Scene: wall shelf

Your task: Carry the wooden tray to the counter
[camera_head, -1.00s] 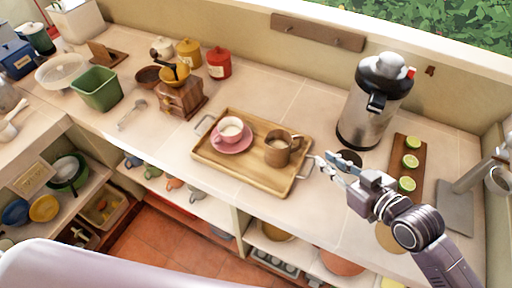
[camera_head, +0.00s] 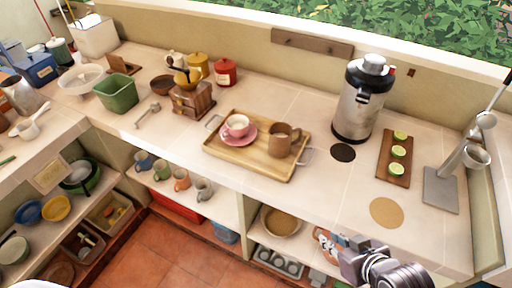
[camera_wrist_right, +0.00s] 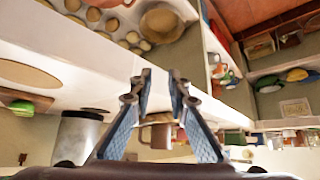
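The wooden tray (camera_head: 240,154) lies flat on the tiled counter (camera_head: 330,185), near its front edge. It has metal handles at its left (camera_head: 212,122) and right (camera_head: 307,156) ends. My left gripper is out of view.
Right of the tray stand a steel dispenser (camera_head: 352,112), a dark disc (camera_head: 342,152), a board with lime pieces (camera_head: 391,170) and a tan round mat (camera_head: 387,212). A grinder (camera_head: 192,100) and canisters stand behind left. Shelves below hold mugs and bowls.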

